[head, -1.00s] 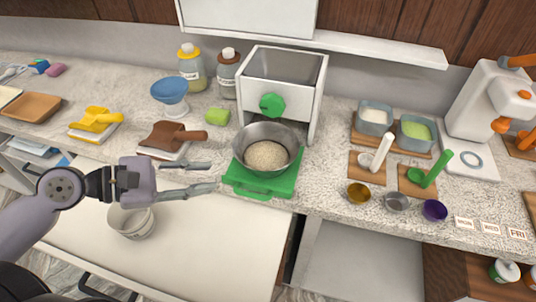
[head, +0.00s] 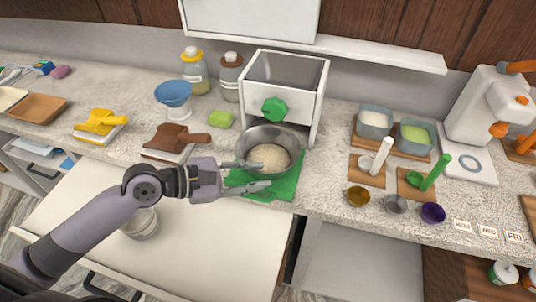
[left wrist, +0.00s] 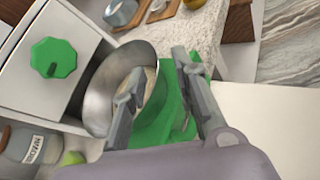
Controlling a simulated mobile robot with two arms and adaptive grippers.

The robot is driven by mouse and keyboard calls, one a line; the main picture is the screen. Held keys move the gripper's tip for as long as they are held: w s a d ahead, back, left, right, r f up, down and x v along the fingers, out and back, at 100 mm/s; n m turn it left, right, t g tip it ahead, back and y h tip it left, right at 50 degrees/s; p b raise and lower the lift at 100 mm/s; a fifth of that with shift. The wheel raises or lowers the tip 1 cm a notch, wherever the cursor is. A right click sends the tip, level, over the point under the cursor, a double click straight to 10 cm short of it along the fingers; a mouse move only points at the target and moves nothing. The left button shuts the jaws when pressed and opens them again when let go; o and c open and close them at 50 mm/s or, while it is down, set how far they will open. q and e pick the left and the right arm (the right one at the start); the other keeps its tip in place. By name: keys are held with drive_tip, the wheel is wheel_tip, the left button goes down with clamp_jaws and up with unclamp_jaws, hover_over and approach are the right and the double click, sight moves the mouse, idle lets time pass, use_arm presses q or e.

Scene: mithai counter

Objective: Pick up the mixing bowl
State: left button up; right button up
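The mixing bowl (head: 287,138) is a shiny metal bowl with pale, grainy contents (head: 268,157). It sits upright on a green mat or tray (head: 284,188) on the counter, in front of the white machine. It also shows in the left wrist view (left wrist: 100,92). My left gripper (head: 264,175) is at the bowl's near left side with its fingers apart. One finger overlaps the bowl's opening and the other is outside over the green base, so the near wall appears to lie between them. I cannot tell whether either finger touches it. My right gripper is not in view.
The white machine (head: 307,97) with a green knob (head: 274,110) stands close behind the bowl. Small cups (head: 358,196) and grey tubs (head: 374,123) are to the right.

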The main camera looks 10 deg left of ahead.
sight(270, 173)
use_arm(q)
drive_tip(key=x, duration=0.5)
drive_tip(key=shift+w+f+p, duration=0.25)
drive_tip(key=shift+w+p, duration=0.15)
drive_tip(key=shift+w, duration=0.15)
drive_tip(key=shift+s, duration=0.1)
drive_tip(key=shift+c, duration=0.4)
clamp_jaws()
